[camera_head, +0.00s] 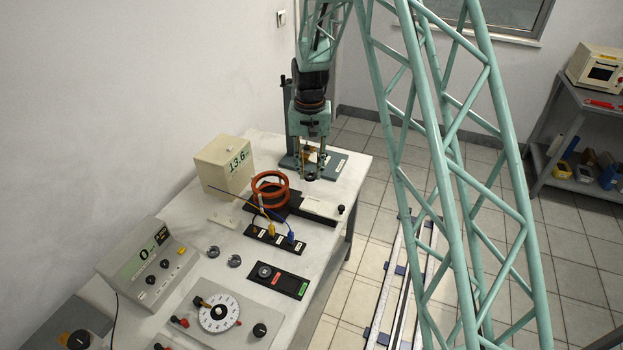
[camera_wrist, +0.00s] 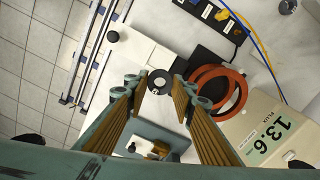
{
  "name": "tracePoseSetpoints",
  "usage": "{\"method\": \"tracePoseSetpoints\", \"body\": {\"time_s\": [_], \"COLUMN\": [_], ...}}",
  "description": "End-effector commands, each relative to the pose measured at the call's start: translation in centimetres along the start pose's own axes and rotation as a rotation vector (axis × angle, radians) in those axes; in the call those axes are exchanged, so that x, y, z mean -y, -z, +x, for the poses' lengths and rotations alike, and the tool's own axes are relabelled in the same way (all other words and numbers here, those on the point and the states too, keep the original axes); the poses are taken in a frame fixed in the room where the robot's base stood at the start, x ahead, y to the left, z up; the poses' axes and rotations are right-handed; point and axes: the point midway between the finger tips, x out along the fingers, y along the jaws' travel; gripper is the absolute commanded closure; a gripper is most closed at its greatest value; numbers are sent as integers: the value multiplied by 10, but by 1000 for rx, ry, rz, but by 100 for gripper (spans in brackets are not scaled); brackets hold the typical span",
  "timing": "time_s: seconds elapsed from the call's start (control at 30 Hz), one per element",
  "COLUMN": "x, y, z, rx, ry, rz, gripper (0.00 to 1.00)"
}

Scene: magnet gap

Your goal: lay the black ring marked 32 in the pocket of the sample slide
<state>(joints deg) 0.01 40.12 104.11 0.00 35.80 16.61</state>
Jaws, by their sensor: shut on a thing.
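My gripper (camera_head: 310,172) hangs over the far end of the bench. In the wrist view my gripper (camera_wrist: 158,88) is shut on a small dark ring (camera_wrist: 149,86) with a pale centre. Its mark cannot be read. It shows in the head view as a dark spot (camera_head: 310,177) between the fingertips. What appears to be the sample slide (camera_head: 323,206), a white plate on a black strip with a black knob, lies nearer the camera than my gripper. It also shows in the wrist view (camera_wrist: 138,45), beyond the fingertips. I cannot make out its pocket.
An orange coil (camera_head: 270,199) stands left of the slide, beside a flux meter (camera_head: 224,165) reading 13.6. Nearer are a black terminal strip (camera_head: 275,239), two loose rings (camera_head: 234,262), and a black plate (camera_head: 277,282) holding another ring. A green-grey stand base (camera_head: 328,162) lies near my gripper.

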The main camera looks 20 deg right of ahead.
Motion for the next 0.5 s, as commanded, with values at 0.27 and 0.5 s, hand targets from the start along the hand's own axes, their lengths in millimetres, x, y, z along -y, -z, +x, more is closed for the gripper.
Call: {"method": "tracePoseSetpoints", "body": {"time_s": [0.27, 0.5], "x": [-4, -5], "y": [-12, -17], "z": [34, 49], "rx": [2, 0], "ry": [-1, 0], "rz": [-5, -7], "gripper": [86, 86]}}
